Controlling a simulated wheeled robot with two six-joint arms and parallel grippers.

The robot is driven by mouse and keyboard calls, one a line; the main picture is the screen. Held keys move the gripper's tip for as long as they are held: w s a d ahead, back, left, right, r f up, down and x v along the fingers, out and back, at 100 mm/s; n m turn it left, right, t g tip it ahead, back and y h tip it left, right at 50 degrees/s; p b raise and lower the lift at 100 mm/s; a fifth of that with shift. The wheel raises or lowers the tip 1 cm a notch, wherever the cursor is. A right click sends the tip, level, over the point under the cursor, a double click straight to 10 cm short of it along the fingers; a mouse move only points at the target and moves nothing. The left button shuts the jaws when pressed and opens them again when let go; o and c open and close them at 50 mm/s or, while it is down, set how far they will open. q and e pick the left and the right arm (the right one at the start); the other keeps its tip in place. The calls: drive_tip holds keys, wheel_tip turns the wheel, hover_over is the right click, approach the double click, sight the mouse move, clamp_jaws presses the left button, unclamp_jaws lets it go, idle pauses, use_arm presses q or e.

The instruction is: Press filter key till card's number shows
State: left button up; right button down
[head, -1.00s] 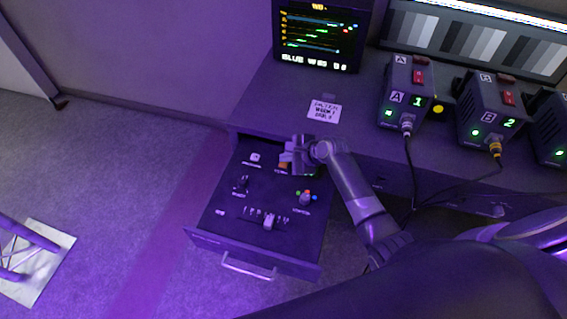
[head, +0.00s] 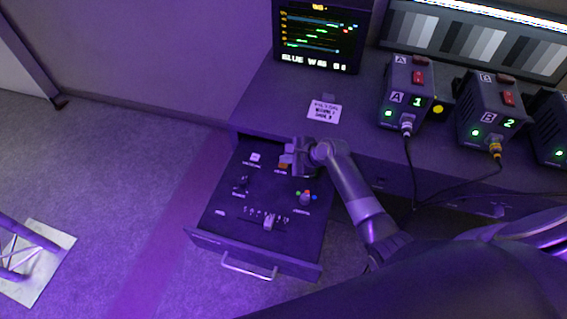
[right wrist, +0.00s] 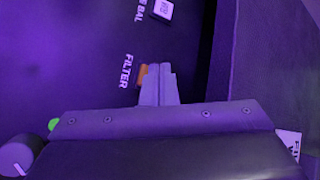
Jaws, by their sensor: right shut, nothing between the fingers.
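The filter key is a small orange key (head: 284,161) at the back of the open drawer panel (head: 225,213). In the right wrist view the orange key (right wrist: 142,76) shows beside the word FILTER, partly hidden by the fingers. My right gripper (head: 291,158) is shut and empty, its tips at the key; I cannot tell whether they touch it. A white card (head: 324,111) lies on the desk behind the drawer, its small print too blurred to read surely. I see no readable filter number; the gripper hides part of the panel. My left gripper is out of view.
The panel also carries a white key (head: 255,157), a knob (head: 305,198) with coloured dots and a slider (head: 269,221). A monitor (head: 320,35) and boxes A (head: 408,92) and B (head: 490,110) with cables stand on the desk.

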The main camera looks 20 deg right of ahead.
sight(287, 167)
drive_tip(key=shift+f, duration=0.5)
idle(0.8)
drive_tip(key=shift+r+p, duration=0.8)
drive_tip(key=shift+p, duration=0.15)
wheel_tip(287, 167, up, 5)
drive_tip(key=p, duration=0.6)
drive_tip(key=shift+r, duration=0.1)
drive_tip(key=shift+s, duration=0.1)
idle(0.4)
